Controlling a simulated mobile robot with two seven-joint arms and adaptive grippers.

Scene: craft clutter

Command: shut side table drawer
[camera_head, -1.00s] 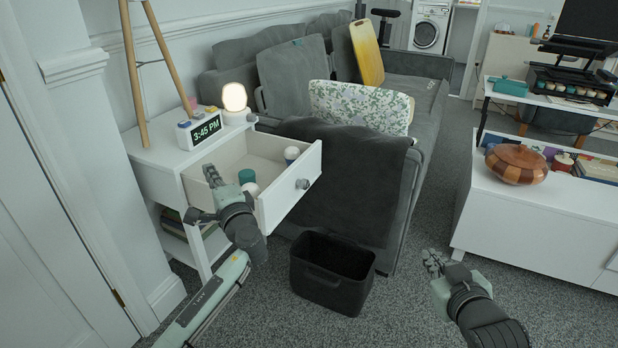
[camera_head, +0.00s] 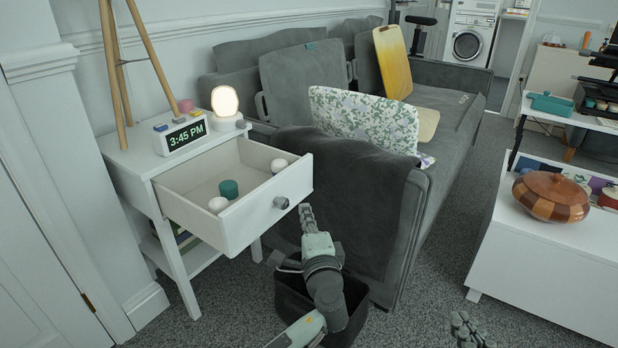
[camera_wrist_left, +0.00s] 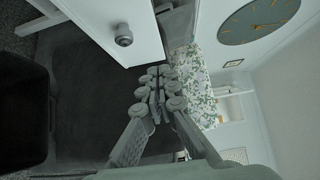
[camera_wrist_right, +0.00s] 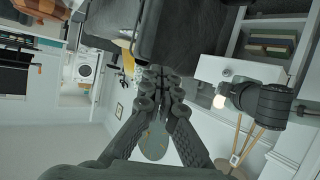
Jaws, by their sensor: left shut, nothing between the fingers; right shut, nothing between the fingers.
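The white side table (camera_head: 128,157) stands at the left with its drawer (camera_head: 262,212) pulled well out. My left gripper (camera_head: 306,216) is shut and empty, just to the right of the drawer front and apart from the knob. My right gripper (camera_head: 462,324) is at the bottom edge of the head view, far from the table; its fingers are shut and empty in the right wrist view (camera_wrist_right: 160,80).
A black bin (camera_head: 292,291) stands on the carpet below my left gripper. A grey sofa (camera_head: 340,185) is behind it. A clock (camera_head: 181,133) and a lit lamp (camera_head: 226,100) sit on the tabletop. A white cabinet (camera_head: 545,260) stands at the right.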

